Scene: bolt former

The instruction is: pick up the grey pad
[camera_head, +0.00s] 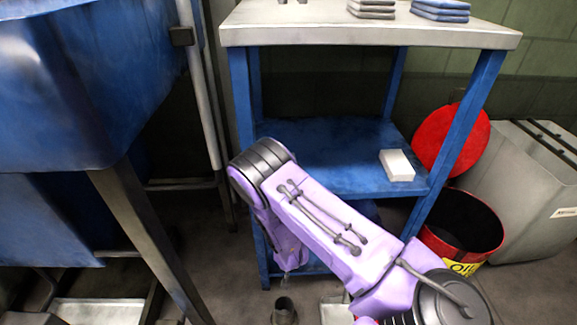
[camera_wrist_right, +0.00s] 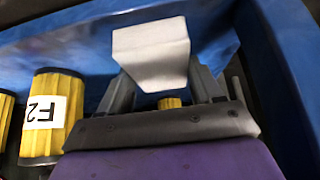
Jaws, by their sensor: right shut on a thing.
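In the right wrist view, my right gripper (camera_wrist_right: 168,88) is shut on a pale grey block-shaped pad (camera_wrist_right: 152,52), whose near end faces the camera between the two fingers. A blue surface lies behind the pad. In the head view my purple right arm bends down in front of the blue shelf unit, and its gripper and the held pad are hidden there. A stack of dark grey folded pads (camera_head: 371,9) lies on the bench top. My left gripper is in neither view.
Yellow filter cylinders (camera_wrist_right: 52,118), one labelled, stand left of the gripper. A white block (camera_head: 397,165) lies on the blue middle shelf (camera_head: 330,150). Blue folded pads (camera_head: 440,11) are on the bench top (camera_head: 300,30). A red oil bin (camera_head: 465,222) stands at right, a blue machine (camera_head: 80,85) at left.

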